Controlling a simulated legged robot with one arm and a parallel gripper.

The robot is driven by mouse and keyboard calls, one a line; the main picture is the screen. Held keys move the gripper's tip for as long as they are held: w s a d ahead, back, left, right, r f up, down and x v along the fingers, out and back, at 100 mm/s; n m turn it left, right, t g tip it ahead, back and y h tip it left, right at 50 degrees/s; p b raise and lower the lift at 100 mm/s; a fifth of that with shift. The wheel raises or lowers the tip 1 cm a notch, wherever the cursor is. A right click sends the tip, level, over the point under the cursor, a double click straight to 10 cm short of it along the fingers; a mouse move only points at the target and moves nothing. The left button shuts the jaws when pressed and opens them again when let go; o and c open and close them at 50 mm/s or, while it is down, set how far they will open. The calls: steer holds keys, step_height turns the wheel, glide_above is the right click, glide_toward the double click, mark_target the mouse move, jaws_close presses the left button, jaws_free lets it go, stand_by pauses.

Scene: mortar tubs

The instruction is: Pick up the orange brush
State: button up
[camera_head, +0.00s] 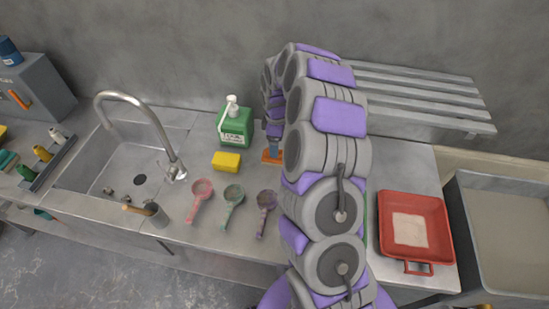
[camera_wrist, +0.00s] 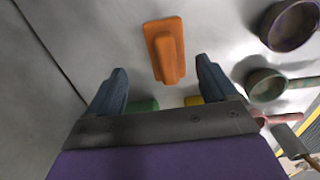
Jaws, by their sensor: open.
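The orange brush (camera_wrist: 164,47) lies on the metal counter in the wrist view, a flat orange plate with a raised block or handle on it. In the head view only part of the brush (camera_head: 268,158) shows; my arm hides the rest. My gripper (camera_wrist: 161,75) is open and empty, its two blue-grey fingers wide apart. In the wrist view the brush appears just beyond the fingertips, between their lines. In the head view my gripper (camera_head: 274,146) is just above the brush, partly hidden by my arm; I cannot tell the exact gap.
A yellow sponge (camera_head: 226,162) and a green pump bottle (camera_head: 235,126) stand left of the brush. Pink (camera_head: 202,188), green (camera_head: 233,194) and purple (camera_head: 266,200) scoops lie in front. A red tray (camera_head: 416,229) is at right, a sink (camera_head: 123,172) at left.

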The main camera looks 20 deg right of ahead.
mark_target(266, 160)
steer(key=shift+d+f, duration=0.1)
steer(key=shift+f, duration=0.5)
steer(key=f, duration=0.1)
steer(key=a+f+b, duration=0.1)
steer(key=f, duration=0.2)
steer(key=shift+s+a+f+b, duration=0.15)
steer(key=shift+s+f+b, duration=0.15)
steer(key=shift+f, duration=0.1)
steer(key=shift+c, duration=0.4)
steer(key=shift+d, duration=0.2)
steer(key=shift+c, duration=0.6)
steer(key=shift+w+a, duration=0.1)
steer(key=c, duration=1)
steer(key=shift+r, duration=0.15)
